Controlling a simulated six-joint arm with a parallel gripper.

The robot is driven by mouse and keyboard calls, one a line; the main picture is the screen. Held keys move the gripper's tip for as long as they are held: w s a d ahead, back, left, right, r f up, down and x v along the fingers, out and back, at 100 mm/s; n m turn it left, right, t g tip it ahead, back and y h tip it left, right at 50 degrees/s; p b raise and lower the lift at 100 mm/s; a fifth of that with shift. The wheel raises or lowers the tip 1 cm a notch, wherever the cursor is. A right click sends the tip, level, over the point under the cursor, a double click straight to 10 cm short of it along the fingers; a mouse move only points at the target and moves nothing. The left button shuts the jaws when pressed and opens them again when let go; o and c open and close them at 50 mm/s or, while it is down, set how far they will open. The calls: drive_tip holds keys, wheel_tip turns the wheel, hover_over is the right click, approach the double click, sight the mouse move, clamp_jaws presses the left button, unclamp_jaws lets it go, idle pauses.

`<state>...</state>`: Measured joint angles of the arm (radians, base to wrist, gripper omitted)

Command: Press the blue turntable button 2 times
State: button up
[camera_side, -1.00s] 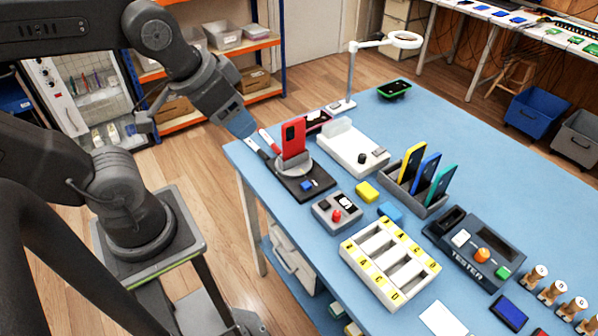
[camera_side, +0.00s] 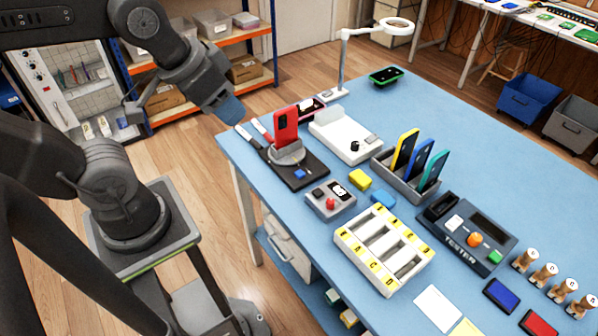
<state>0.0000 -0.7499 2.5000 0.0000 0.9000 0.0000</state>
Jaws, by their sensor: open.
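The blue turntable button (camera_side: 299,174) sits on the front right part of a black base (camera_side: 310,182). On that base stands a round grey turntable (camera_side: 287,155) with a red phone (camera_side: 285,127) upright in its holder. Nothing covers the button. My gripper (camera_side: 236,113) is open at the upper left, by the table's far left corner. It is apart from the button and the phone and points down and right. Its fingertips are hard to make out.
A grey box with a red button (camera_side: 330,203) stands in front. A white device (camera_side: 345,140) and a phone rack (camera_side: 400,185) stand to the right.

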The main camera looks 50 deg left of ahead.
clamp_jaws()
idle(1.4)
